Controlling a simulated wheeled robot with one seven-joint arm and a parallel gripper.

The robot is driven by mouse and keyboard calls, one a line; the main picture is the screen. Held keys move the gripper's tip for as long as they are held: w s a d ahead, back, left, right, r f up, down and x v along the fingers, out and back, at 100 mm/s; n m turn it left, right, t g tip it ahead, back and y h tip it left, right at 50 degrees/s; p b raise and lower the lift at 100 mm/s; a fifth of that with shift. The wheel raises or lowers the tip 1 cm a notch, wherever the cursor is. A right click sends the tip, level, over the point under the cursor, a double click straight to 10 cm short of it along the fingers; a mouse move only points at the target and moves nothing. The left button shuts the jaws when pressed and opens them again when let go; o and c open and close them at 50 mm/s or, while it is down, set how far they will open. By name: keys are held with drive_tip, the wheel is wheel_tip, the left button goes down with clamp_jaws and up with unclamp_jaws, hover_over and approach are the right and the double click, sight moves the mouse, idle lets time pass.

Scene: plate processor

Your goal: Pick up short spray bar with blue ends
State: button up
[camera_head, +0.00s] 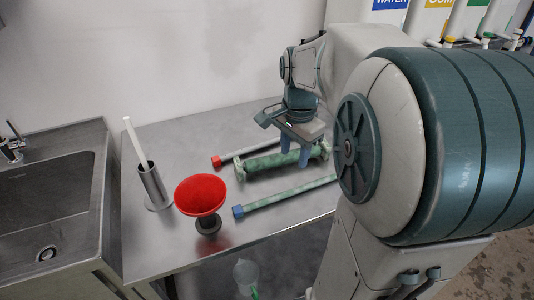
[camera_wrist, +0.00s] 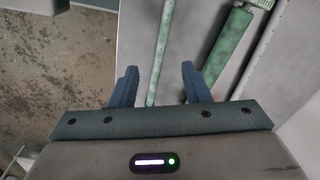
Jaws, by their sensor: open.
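A thin green bar with a blue end (camera_head: 238,211) lies on the steel table near its front edge in the head view. Its right part is hidden behind my arm, so only one blue end shows. My gripper (camera_head: 294,160) is open and points down above the table, by the right part of the thicker green bar.
The thicker green bar (camera_head: 275,160) lies behind it, also seen in the wrist view (camera_wrist: 229,45). A red-ended bar (camera_head: 217,161) lies farther back. A red funnel-shaped item (camera_head: 200,195) and a metal cup (camera_head: 153,187) stand left. A sink (camera_head: 42,200) is at far left.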

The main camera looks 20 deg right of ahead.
drive_tip(key=w+d+f+m, duration=0.1)
drive_tip(key=w+d+m, duration=0.1)
drive_tip(key=m, duration=0.1)
hover_over(297, 188)
drive_tip(key=shift+g, duration=0.3)
wheel_tip(297, 188, down, 9)
drive_tip(key=shift+w+r+b, duration=0.1)
drive_tip(key=shift+r+b, duration=0.1)
drive_tip(key=shift+b, duration=0.2)
wheel_tip(297, 188, down, 6)
drive_tip(key=shift+a+r, duration=0.1)
drive_tip(key=shift+r, duration=0.1)
drive_tip(key=shift+s, duration=0.2)
clamp_jaws()
